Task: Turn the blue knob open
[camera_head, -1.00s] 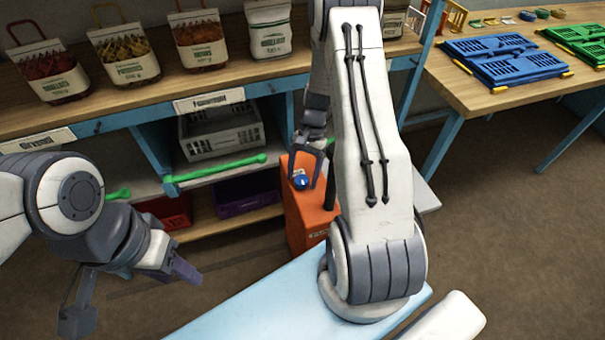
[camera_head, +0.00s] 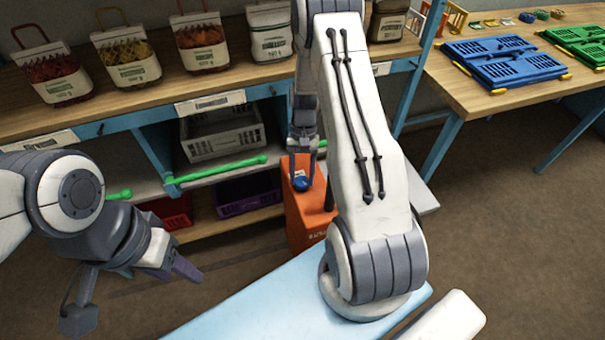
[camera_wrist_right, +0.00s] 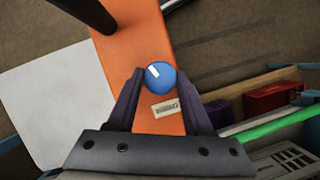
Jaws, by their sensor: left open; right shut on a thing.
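The blue knob (camera_head: 301,184) sits on top of the orange box (camera_head: 303,220) in the head view. In the right wrist view the knob (camera_wrist_right: 160,77) is round, with a white mark at its upper left, on the orange surface (camera_wrist_right: 143,35). My right gripper (camera_head: 301,176) reaches down over the box, its fingers on either side of the knob and shut on it; the fingers (camera_wrist_right: 157,82) show close against it in the wrist view. A small white label lies beside the knob. My left gripper (camera_head: 135,296) is open and empty at the lower left, away from the box.
A shelf bench (camera_head: 150,110) with several sacks on top and a grey crate (camera_head: 222,133) below stands behind. A green bar (camera_head: 215,169) runs along the lower shelf. A dark post (camera_wrist_right: 90,15) rises near the knob. A table at right holds blue (camera_head: 503,58) and green crates.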

